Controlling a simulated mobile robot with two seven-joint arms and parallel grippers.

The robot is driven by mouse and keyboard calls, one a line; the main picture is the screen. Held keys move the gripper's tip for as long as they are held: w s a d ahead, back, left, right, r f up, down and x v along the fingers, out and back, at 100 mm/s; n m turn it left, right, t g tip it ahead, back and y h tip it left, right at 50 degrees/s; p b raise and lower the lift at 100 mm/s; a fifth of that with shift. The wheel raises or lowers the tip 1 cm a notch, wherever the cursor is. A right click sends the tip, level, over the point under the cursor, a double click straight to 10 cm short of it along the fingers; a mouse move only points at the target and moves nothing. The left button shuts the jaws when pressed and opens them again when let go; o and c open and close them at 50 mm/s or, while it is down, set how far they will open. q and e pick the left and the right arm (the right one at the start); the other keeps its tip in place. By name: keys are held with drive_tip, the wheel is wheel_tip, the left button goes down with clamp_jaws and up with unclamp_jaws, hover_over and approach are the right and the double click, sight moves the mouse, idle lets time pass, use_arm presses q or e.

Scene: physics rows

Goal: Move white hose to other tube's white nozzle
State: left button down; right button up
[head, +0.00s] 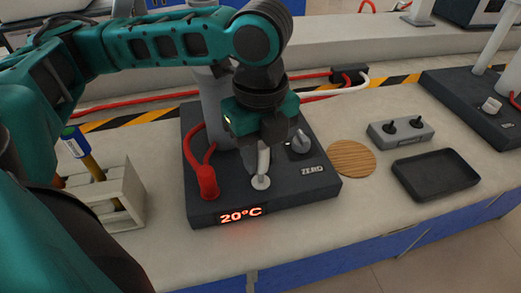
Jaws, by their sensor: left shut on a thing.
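My left gripper (264,143) points down over the black hot plate base (318,185) marked ZERO. It is shut on a white piece, apparently the end of the white hose (263,160). This piece stands just above or on a round white nozzle (261,182) on the base; I cannot tell if they touch. The grey tube (211,100) behind is partly hidden by my arm. A red hose (206,172) is attached at the base's left. A second black base (470,98) at the far right carries another tube and a white nozzle (491,105). My right gripper is not in view.
A rack (122,190) with a yellow vial stands at the left. A wooden disc (351,158), a grey box with two black knobs (400,132) and a black tray (435,174) lie right of the base. Hoses run along the back by a striped tape.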

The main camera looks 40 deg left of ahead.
use_arm(q)
drive_tip(key=shift+f, duration=0.55)
drive_tip(key=shift+c, duration=1.9)
unclamp_jaws()
